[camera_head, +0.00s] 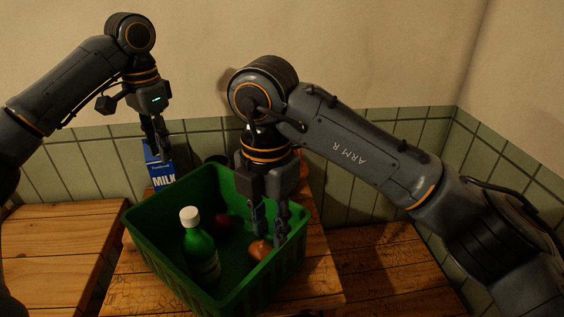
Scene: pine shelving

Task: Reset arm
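A green crate (165,268) stands on the wooden surface. Inside are a green bottle with a white cap (200,252), a dark red round item (221,221) and a brownish-orange item (261,250). My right gripper (269,236) reaches down into the crate, its two fingers apart, with the brownish-orange item at the fingertips. I see nothing held between them. My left gripper (160,156) points down at the blue and white milk carton (161,176), behind the crate's back left. Its fingers look close together and overlap the carton's top in the picture; whether they touch it is unclear.
A wooden surface (60,240) on the left is empty. A lower wooden surface (375,262) on the right is also bare. A dark round item (216,158) shows behind the crate, partly hidden. Green tiled walls (405,128) close off the back and right.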

